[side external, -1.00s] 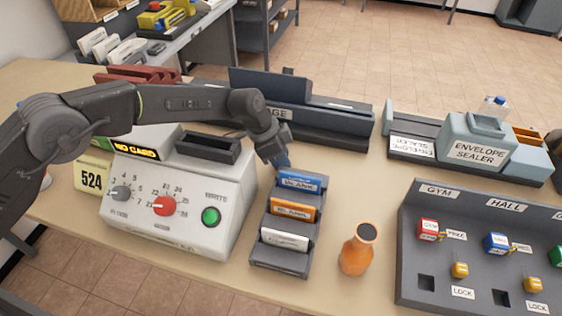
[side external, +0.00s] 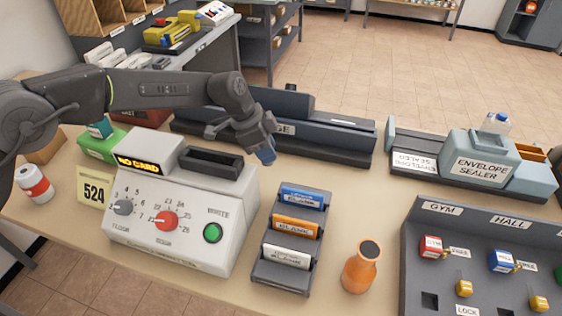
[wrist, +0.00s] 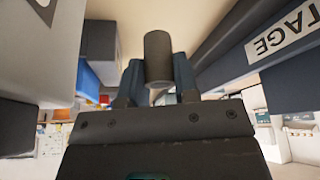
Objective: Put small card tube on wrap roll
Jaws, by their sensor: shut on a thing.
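My gripper (side external: 265,152) hangs behind the card rack, between the control box and the long dark postage unit. In the wrist view, its blue-grey fingers (wrist: 158,85) are shut on a short dark grey cylinder (wrist: 158,55), which seems to be the small card tube. The tube is not clearly visible in the side view. A white cylinder with a red band (side external: 34,184) stands at the far left of the table. I cannot tell whether it is the wrap roll; nothing else in view is clearly that roll.
The control box (side external: 185,215) is left of my gripper, and the card rack (side external: 282,277) is in front. The postage unit (side external: 330,145) runs behind. An orange bottle (side external: 360,270) stands right of the rack. Bare tabletop lies between the bottle and envelope sealer (side external: 480,158).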

